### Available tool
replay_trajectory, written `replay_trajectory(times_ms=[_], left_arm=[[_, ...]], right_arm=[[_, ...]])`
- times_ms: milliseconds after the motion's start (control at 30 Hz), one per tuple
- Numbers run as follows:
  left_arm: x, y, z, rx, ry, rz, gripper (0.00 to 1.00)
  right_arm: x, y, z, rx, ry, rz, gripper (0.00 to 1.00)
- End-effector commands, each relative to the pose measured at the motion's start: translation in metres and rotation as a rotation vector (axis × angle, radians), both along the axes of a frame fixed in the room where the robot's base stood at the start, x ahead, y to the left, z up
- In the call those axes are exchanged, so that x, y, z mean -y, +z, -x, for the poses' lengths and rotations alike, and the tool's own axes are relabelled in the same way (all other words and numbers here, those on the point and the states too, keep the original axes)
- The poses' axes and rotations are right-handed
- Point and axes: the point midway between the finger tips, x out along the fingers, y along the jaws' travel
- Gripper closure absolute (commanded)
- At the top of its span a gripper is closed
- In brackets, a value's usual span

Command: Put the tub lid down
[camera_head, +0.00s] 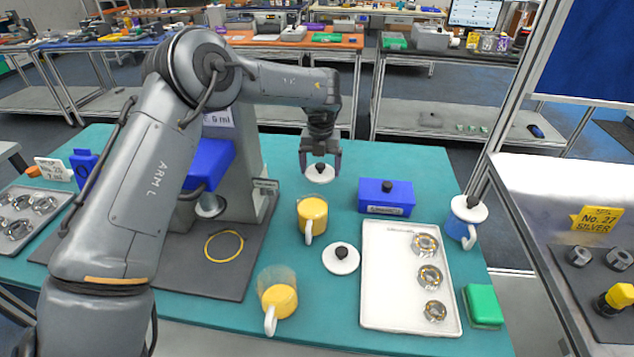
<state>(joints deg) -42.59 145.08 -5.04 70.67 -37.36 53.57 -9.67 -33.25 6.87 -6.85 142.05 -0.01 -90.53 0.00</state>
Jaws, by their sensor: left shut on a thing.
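My left gripper (320,161) points down over the far middle of the teal table. It is shut on the black knob of a round white lid (320,179). The picture does not show clearly whether this lid touches the table. A second white lid with a black knob (341,265) lies on the table beside the white tray. A yellow tub with a white handle (313,220) stands nearer than the held lid. Another yellow tub (279,303) stands near the front edge. My right gripper is not in view.
A blue box (386,204) stands right of the held lid. The white tray (385,310) holds three metal rings. A blue mug with a white top (462,226) and a green box (483,306) stand at the right. A grey machine stand (247,165) rises left of the gripper.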

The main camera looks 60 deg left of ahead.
Motion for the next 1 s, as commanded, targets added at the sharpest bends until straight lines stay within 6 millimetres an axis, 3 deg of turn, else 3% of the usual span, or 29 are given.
replay_trajectory(times_ms=[267,600,1000], left_arm=[[-0.012,-0.01,0.004,-0.001,-0.001,0.001,0.42],[-0.011,-0.047,0.004,-0.001,0.0,0.002,0.42],[-0.011,-0.05,0.004,0.0,0.0,0.0,0.42]], right_arm=[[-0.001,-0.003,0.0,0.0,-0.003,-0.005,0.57],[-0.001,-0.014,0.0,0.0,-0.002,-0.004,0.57],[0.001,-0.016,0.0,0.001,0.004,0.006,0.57]])
